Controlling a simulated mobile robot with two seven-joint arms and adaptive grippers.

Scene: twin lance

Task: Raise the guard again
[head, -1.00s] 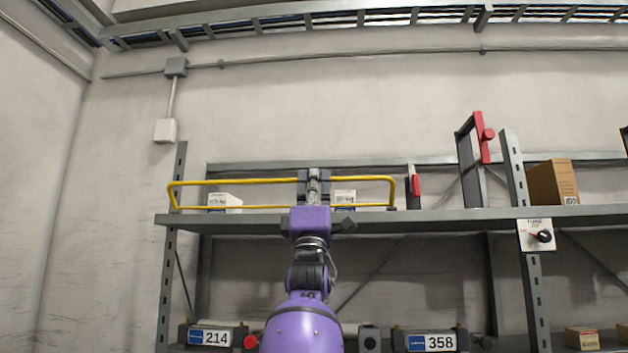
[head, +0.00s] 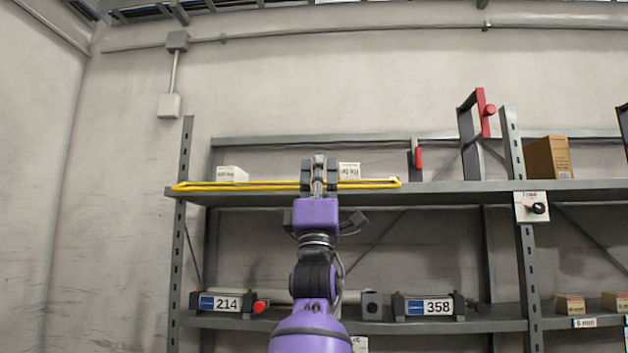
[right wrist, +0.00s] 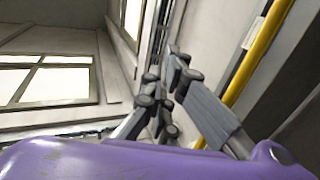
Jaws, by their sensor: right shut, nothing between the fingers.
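The guard (head: 240,186) is a yellow tubular rail along the front edge of the upper shelf. It lies folded down, nearly flat at shelf level, and shows as a thin band. My right gripper (head: 319,172) is in front of its middle, hiding part of it, with the fingers pointing up. It is shut and empty. In the right wrist view the guard's yellow bar (right wrist: 254,58) runs to the right of the gripper fingers (right wrist: 168,92), apart from them in the picture. Whether any part of the gripper touches the bar I cannot tell. My left gripper is not in view.
Small white boxes (head: 232,174) stand behind the guard on the upper shelf (head: 450,193). A red-handled lever (head: 418,158) stands to the right. A dial panel (head: 532,207) is on the right post.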

